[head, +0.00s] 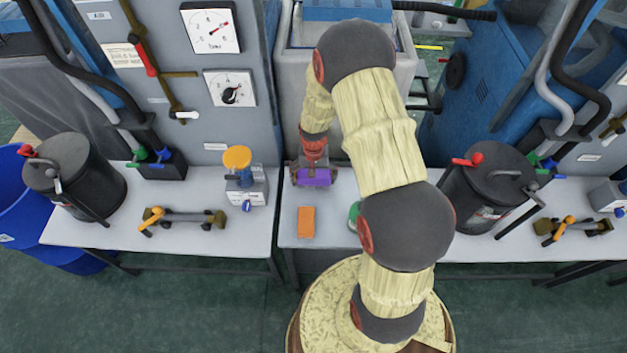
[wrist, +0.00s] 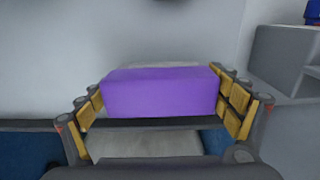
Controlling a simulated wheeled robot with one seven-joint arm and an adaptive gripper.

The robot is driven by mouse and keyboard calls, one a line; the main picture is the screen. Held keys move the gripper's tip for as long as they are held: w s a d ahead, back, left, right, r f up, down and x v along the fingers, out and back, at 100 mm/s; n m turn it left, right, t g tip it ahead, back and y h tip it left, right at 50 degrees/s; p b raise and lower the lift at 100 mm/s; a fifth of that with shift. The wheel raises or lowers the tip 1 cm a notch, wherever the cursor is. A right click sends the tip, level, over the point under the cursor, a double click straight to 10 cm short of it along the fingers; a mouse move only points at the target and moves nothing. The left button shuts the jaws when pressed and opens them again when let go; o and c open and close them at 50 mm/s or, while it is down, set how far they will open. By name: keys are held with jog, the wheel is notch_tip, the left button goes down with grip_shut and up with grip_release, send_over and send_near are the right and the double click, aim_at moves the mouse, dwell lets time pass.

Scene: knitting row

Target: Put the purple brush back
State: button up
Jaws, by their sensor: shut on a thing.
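The purple brush (wrist: 160,92) shows as a purple block in the wrist view, between the yellow-padded fingers of my gripper (wrist: 163,100). My gripper is shut on it from both sides. In the head view the purple brush (head: 316,178) is at the far part of the middle white table, under my gripper (head: 312,172). I cannot tell whether the brush touches the table top. Its underside is hidden.
An orange block (head: 306,221) lies on the white table (head: 290,236) nearer the front. A green round thing (head: 354,215) is partly hidden behind my arm. A grey device with a yellow knob (head: 238,160) stands left; a black canister (head: 487,190) stands right.

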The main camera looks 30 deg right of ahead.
jog(key=shift+f, duration=0.2)
jog(key=o, duration=1)
notch_tip(320, 180, up, 12)
jog(key=p, duration=0.3)
jog(key=shift+r, duration=0.15)
jog(key=s+a+r+n+t, duration=0.1)
jog(key=s+a+r, duration=0.15)
jog(key=r, duration=0.45)
jog(key=s+a+r+n+t, duration=0.1)
jog(key=a+r, duration=0.2)
jog(key=r, duration=0.4)
jog(key=s+a+r+n+t, duration=0.1)
jog(key=a+r, duration=0.1)
jog(key=r, duration=0.6)
jog(key=s+a+r+n+t, duration=0.1)
jog(key=s+a+r, duration=0.1)
jog(key=s, duration=0.3)
jog(key=s+a+r+n, duration=0.1)
jog(key=s+a+r, duration=0.1)
jog(key=s+r, duration=0.3)
jog(key=s+a+r+n+t, duration=0.1)
jog(key=s+a+r, duration=0.1)
jog(key=s+r, duration=0.2)
jog(key=shift+s+a+n+t, duration=0.3)
jog(key=shift+s+n, duration=0.1)
jog(key=shift+s, duration=0.3)
